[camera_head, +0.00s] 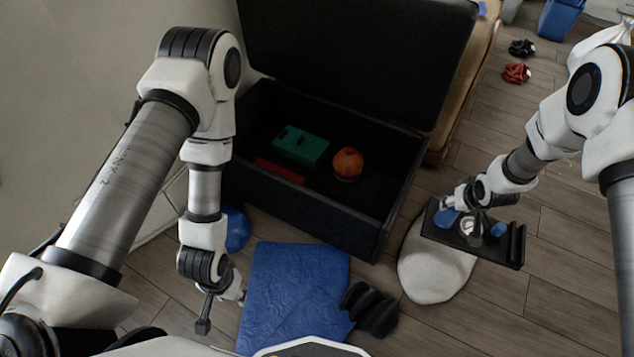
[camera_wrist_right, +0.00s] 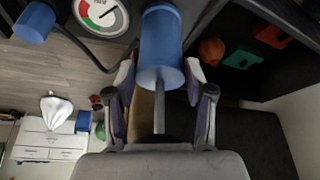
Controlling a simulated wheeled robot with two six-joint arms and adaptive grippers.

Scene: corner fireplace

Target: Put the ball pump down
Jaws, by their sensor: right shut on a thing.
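The ball pump (camera_head: 512,243) is a black plate with a round gauge and blue handles, over the floor right of the chest in the head view. My right gripper (camera_head: 462,196) is shut on it. In the right wrist view the pump's blue grip (camera_wrist_right: 161,40) sits between the two fingers of my right gripper (camera_wrist_right: 160,78), and the dial (camera_wrist_right: 101,15) shows beside it. The pump overlaps a pale rounded item (camera_head: 432,270); I cannot tell if they touch. My left gripper (camera_head: 222,309) hangs empty left of the blue mat, fingers apart.
An open black chest (camera_head: 310,215) holds a green box (camera_head: 300,146), a red item (camera_head: 280,171) and an orange ball (camera_head: 347,162). A blue mat (camera_head: 292,285) and a black lobed item (camera_head: 371,309) lie in front. Bare floor (camera_head: 565,270) lies to the right.

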